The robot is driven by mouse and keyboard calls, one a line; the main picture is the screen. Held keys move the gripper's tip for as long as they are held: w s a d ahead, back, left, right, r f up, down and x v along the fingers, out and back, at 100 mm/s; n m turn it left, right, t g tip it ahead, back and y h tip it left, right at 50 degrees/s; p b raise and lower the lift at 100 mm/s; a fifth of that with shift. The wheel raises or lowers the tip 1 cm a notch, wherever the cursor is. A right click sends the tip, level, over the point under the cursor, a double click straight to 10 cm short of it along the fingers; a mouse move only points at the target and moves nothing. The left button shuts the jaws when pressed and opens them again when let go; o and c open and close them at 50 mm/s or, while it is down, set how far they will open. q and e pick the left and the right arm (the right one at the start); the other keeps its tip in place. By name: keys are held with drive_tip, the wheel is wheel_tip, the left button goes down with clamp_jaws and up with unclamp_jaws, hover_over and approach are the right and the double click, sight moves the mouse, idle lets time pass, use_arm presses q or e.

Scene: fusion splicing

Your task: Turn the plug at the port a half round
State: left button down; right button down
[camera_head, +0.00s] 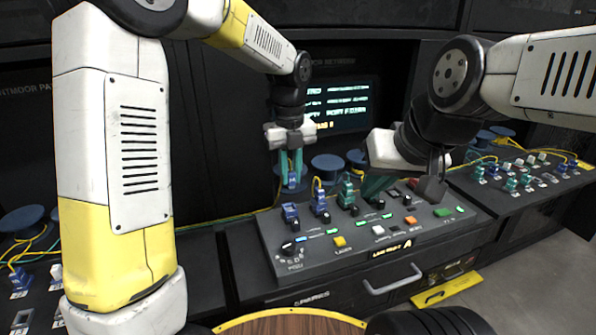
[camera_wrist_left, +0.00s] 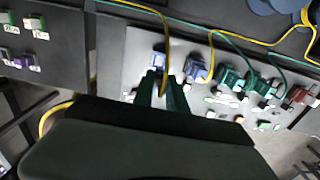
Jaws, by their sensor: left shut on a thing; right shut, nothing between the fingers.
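My left gripper (camera_head: 292,180) points down above the back left of the grey sloped panel (camera_head: 262,232). It is shut on a small blue plug (camera_head: 292,182) with a white mark, held between its teal fingers. In the left wrist view the fingers (camera_wrist_left: 160,92) hide most of what they hold, and a yellow cable runs up from near them. Whether the plug is seated in a port cannot be told. Blue plugs (camera_head: 320,205) and a green plug (camera_head: 346,197) stand in the panel's back row. My right gripper (camera_head: 370,190) is shut and empty, low over the panel's right part.
A screen (camera_head: 345,103) with text stands behind the panel. Blue spools (camera_head: 328,165) and yellow cables lie behind the back row. Another panel (camera_head: 525,178) with plugs stands at right.

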use_arm(q)
drive_tip(key=shift+w+a+f, duration=0.15)
drive_tip(key=shift+a+f, duration=0.05)
drive_tip(key=shift+f, duration=3)
drive_tip(key=shift+f, duration=0.5)
drive_tip(key=c, duration=1.3)
unclamp_jaws()
drive_tip(key=shift+o, duration=0.2)
drive_tip(key=shift+r, duration=0.1)
wheel_tip(320, 180, up, 8)
drive_tip(key=shift+f, duration=0.2)
